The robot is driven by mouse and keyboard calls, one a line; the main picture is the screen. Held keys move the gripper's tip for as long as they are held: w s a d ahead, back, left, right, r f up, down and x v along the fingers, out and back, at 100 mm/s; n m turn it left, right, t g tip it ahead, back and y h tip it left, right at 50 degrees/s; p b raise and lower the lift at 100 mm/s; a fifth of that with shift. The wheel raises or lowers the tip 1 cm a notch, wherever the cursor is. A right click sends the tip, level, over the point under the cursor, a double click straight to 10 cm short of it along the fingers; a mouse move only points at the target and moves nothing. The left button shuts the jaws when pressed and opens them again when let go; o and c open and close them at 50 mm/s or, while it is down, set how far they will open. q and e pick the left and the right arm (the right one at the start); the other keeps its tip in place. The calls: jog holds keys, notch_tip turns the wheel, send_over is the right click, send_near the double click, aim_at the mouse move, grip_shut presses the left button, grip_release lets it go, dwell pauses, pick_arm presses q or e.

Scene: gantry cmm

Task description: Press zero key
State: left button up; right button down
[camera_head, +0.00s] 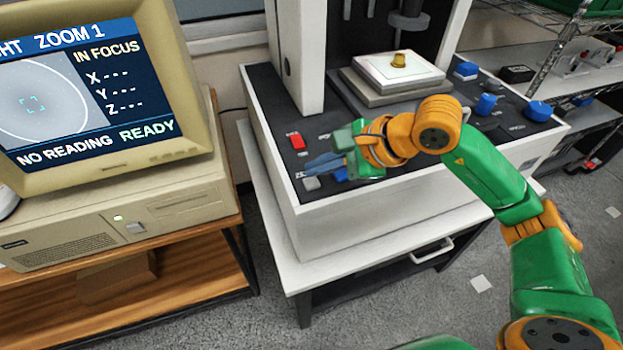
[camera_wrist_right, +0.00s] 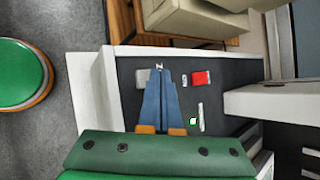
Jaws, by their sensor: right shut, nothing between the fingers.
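A small grey key (camera_head: 311,183) sits on the machine's dark front panel, near its left front corner, beside a partly covered white label that seems to start with "ZE". In the right wrist view the grey key (camera_wrist_right: 146,73) lies just left of the fingertips. My right gripper (camera_head: 312,164) is shut and empty, its blue fingers pointing left over the panel by the key. In the right wrist view its fingertips (camera_wrist_right: 158,73) partly cover the label. Whether they touch the panel I cannot tell. My left gripper is not in view.
A stage (camera_head: 375,95) carries a small brass part (camera_head: 399,60) behind. The monitor (camera_head: 75,90) at left reads "IN FOCUS", "NO READING" and "READY". Blue knobs (camera_head: 538,111) stand at the right.

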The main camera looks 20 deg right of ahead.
aim_at(318, 183)
dwell(0.8)
jog(key=shift+f+b, duration=0.45)
jog(key=shift+b, duration=0.1)
jog(key=shift+f+b, duration=0.4)
jog(key=shift+b, duration=0.1)
dwell(0.4)
jog(key=shift+r, duration=0.15)
jog(key=shift+r+p, duration=0.6)
jog(key=shift+r, duration=0.1)
notch_tip(318, 183, up, 5)
jog(key=p, duration=0.4)
jog(key=shift+r, duration=0.1)
dwell(0.3)
